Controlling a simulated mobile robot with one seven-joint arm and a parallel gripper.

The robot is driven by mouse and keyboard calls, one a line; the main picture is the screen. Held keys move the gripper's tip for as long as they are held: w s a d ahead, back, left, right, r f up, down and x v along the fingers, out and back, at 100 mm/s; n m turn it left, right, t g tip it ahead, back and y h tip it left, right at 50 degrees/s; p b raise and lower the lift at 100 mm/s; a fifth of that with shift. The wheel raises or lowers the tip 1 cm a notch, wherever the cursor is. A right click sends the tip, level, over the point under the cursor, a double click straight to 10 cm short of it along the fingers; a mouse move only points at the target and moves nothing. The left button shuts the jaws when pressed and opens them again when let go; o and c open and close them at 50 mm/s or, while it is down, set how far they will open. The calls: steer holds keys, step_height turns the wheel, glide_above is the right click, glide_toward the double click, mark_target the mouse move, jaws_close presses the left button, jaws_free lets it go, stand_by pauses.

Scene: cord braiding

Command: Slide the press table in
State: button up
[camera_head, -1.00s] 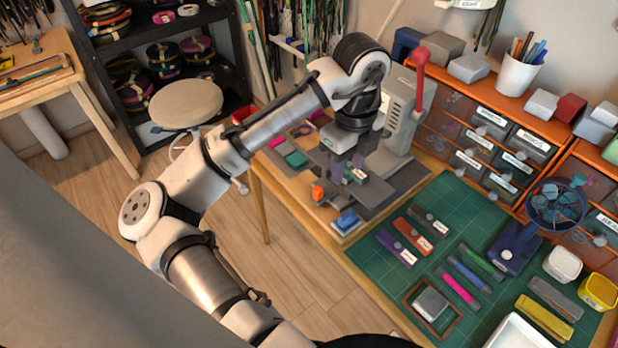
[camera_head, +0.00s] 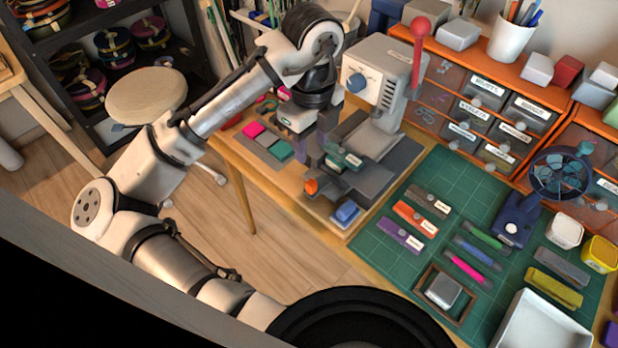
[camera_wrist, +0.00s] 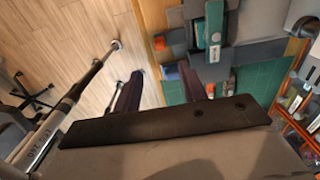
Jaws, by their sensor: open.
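The grey press (camera_head: 377,75) has a red-knobbed lever and a blue dial and stands on the wooden bench. Its dark grey press table (camera_head: 368,186) sticks out in front, low under the press head. A teal labelled block (camera_head: 343,160) lies on it; this block also shows in the wrist view (camera_wrist: 214,30). My gripper (camera_head: 313,158) is open and empty, just left of the teal block. Its two dark purple fingers point toward the bench in the wrist view (camera_wrist: 164,82). I cannot tell whether a finger touches the press table.
An orange knob (camera_head: 311,186) and a blue block (camera_head: 346,213) sit at the bench's front. A green mat (camera_head: 375,247) with coloured strips is on the right. Open floor (camera_head: 290,260) lies left of the bench.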

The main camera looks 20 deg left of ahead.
step_height(320, 180, down, 13)
steer(key=shift+r, duration=0.1)
stand_by(0.5)
jaws_close()
